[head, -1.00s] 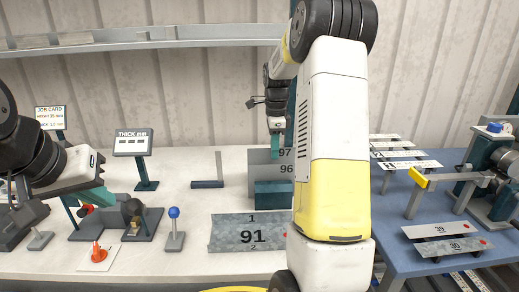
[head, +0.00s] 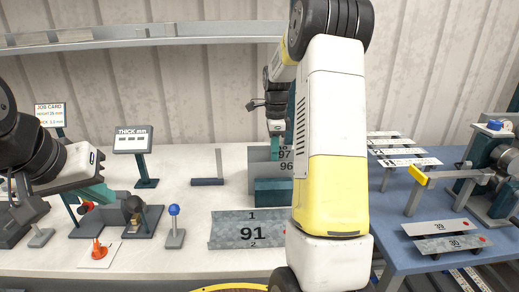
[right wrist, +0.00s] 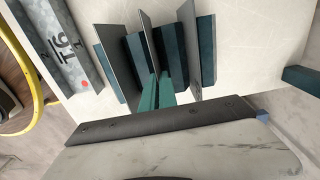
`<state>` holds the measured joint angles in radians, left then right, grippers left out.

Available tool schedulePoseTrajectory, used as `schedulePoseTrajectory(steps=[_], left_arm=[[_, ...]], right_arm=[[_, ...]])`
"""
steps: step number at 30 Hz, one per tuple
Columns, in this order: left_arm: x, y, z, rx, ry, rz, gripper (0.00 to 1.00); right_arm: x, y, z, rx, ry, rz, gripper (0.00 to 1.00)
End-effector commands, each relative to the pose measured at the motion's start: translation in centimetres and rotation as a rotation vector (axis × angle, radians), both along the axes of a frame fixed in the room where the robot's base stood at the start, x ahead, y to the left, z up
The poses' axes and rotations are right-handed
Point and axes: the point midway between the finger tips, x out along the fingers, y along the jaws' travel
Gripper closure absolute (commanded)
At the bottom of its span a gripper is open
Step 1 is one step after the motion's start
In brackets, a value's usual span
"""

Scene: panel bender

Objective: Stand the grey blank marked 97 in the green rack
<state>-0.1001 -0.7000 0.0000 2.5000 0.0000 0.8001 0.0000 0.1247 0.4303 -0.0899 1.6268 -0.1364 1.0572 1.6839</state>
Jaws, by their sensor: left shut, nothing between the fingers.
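The grey blank marked 97 (head: 285,155) stands upright in the green rack (head: 272,192), behind the blank marked 96 (head: 286,167). In the right wrist view it is the middle upright plate (right wrist: 147,42) between the rack's blocks (right wrist: 207,50). My right gripper (head: 276,145) points down at its top edge. Its fingers (right wrist: 158,92) lie close on both faces of the plate and look shut on it. The lower edge of 97 is hidden. My left gripper (head: 104,197) is shut and empty beside the thickness gauge at the left.
An L-shaped stop (head: 207,181) is left of the rack. The blue table (head: 390,215) at right holds several marked blanks and a machine.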

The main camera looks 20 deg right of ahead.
Motion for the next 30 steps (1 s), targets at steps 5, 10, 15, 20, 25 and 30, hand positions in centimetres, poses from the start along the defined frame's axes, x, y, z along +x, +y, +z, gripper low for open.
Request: schedulePoseTrajectory(steps=[5,10,15,20,25,30], left_arm=[[0.0,0.0,0.0,0.0,0.0,0.0,1.0],[0.0,0.0,0.0,0.0,0.0,0.0,1.0],[0.0,0.0,0.0,0.0,0.0,0.0,1.0],[0.0,0.0,0.0,0.0,0.0,0.0,1.0],[0.0,0.0,0.0,0.0,0.0,0.0,1.0],[0.0,0.0,0.0,0.0,0.0,0.0,1.0]], right_arm=[[0.0,0.0,-0.4,0.0,0.001,0.0,1.0],[0.0,0.0,-0.7,0.0,0.0,0.0,1.0],[0.0,0.0,-1.0,0.0,0.0,0.0,1.0],[0.0,0.0,-1.1,0.0,-0.001,0.0,0.82],[0.0,0.0,-1.1,0.0,0.0,0.0,0.72],[0.0,0.0,-1.1,0.0,0.0,0.0,0.72]])
